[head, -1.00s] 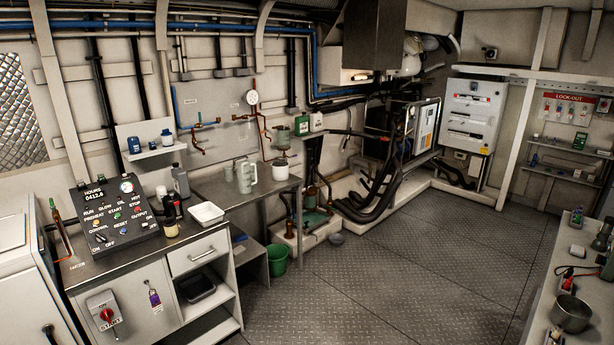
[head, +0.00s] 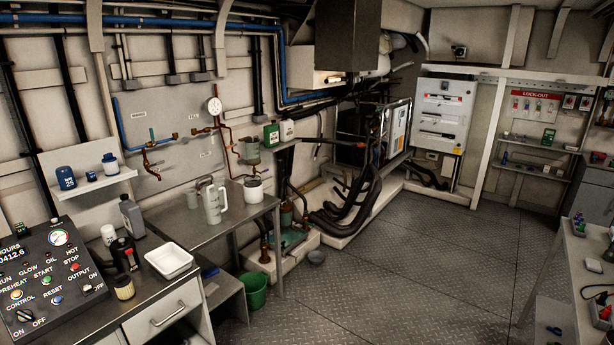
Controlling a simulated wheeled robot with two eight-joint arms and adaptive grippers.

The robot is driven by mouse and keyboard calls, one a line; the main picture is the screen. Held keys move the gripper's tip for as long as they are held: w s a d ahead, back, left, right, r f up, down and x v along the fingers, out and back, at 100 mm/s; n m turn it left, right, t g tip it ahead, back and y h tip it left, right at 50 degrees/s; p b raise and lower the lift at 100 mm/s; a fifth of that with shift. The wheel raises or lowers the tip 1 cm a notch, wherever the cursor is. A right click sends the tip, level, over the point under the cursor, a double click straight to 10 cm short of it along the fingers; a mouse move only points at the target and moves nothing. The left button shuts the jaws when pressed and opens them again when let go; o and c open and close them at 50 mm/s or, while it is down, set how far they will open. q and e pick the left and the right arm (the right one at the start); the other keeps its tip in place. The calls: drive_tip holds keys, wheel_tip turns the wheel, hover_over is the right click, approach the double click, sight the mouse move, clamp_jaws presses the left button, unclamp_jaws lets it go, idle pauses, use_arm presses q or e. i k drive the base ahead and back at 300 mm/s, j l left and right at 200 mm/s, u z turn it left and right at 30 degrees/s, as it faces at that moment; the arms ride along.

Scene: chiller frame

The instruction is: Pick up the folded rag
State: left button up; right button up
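I cannot make out a folded rag for certain in the head view. A small pale item (head: 593,265) lies on the right-hand bench, too small to identify. Neither of my grippers shows in this view.
A control panel (head: 50,275) and a white tray (head: 168,261) are on the left cabinet. A metal table (head: 190,225) behind holds a grey jug (head: 214,203) and a white pot (head: 253,190). A green bucket (head: 253,290) stands on the floor (head: 390,270), which is clear in the middle. The right-hand bench (head: 570,290) borders it.

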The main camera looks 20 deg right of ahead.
sight(593, 266)
drive_tip(key=i+l+z, duration=0.15)
drive_tip(key=i+z, duration=0.3)
drive_tip(key=i+l+z, duration=0.1)
drive_tip(key=i+z, duration=0.15)
drive_tip(key=z, duration=0.15)
drive_tip(key=i+j+z, duration=0.1)
drive_tip(key=i+z, duration=0.2)
drive_tip(key=z, duration=0.15)
drive_tip(key=i+j+z, duration=0.2)
drive_tip(key=i+z, duration=0.2)
drive_tip(key=i+l+z, duration=0.2)
drive_tip(key=i+z, duration=0.25)
drive_tip(key=i, duration=0.15)
drive_tip(key=i+z, duration=0.4)
drive_tip(key=i, duration=0.2)
drive_tip(key=i+l+u, duration=0.3)
drive_tip(key=i, duration=0.3)
drive_tip(key=i+l+u, duration=0.3)
drive_tip(key=i+l, duration=0.25)
